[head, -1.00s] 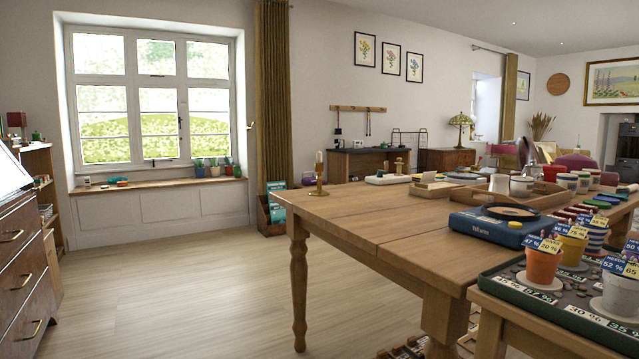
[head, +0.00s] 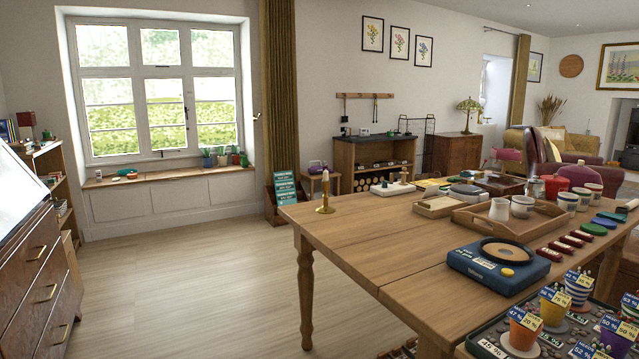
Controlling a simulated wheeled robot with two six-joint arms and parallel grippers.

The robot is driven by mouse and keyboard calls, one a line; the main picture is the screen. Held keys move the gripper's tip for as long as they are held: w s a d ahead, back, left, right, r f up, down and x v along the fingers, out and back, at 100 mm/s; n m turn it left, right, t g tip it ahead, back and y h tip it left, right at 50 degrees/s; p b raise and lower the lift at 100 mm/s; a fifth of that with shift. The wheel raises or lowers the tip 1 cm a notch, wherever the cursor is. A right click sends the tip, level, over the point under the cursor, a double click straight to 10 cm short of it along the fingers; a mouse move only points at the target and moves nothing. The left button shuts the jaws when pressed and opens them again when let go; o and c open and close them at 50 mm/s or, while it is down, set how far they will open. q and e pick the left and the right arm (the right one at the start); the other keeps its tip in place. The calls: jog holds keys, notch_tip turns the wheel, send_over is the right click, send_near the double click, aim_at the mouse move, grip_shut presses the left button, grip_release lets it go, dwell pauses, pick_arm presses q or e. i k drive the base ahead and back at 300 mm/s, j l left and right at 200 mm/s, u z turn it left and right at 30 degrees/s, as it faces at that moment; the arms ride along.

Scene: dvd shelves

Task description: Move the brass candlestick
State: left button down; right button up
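The brass candlestick (head: 325,193) stands upright on the wooden table (head: 350,232), close to its far left corner. It has a round brass base and holds a pale candle. Nothing touches it, and the table top around it is bare. Neither of my grippers shows in the head view, so I cannot see whether they are open or shut.
A blue kitchen scale (head: 497,268), a wooden tray (head: 515,222) and several cups stand on the table to the right. A dresser (head: 38,275) is at the left. The floor (head: 190,285) between is clear.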

aim_at(325, 210)
jog(key=i+j+z, duration=0.15)
jog(key=j, duration=0.2)
jog(key=i+j+z, duration=0.1)
jog(key=j, duration=0.3)
jog(key=i+j+z, duration=0.2)
jog(key=j, duration=0.15)
jog(key=i+j+z, duration=0.15)
jog(key=j, duration=0.2)
jog(key=i+j+z, duration=0.2)
jog(key=j, duration=0.2)
jog(key=i+j+z, duration=0.15)
jog(key=j, duration=0.25)
jog(key=i+j+z, duration=0.2)
jog(key=j, duration=0.2)
jog(key=k, duration=0.1)
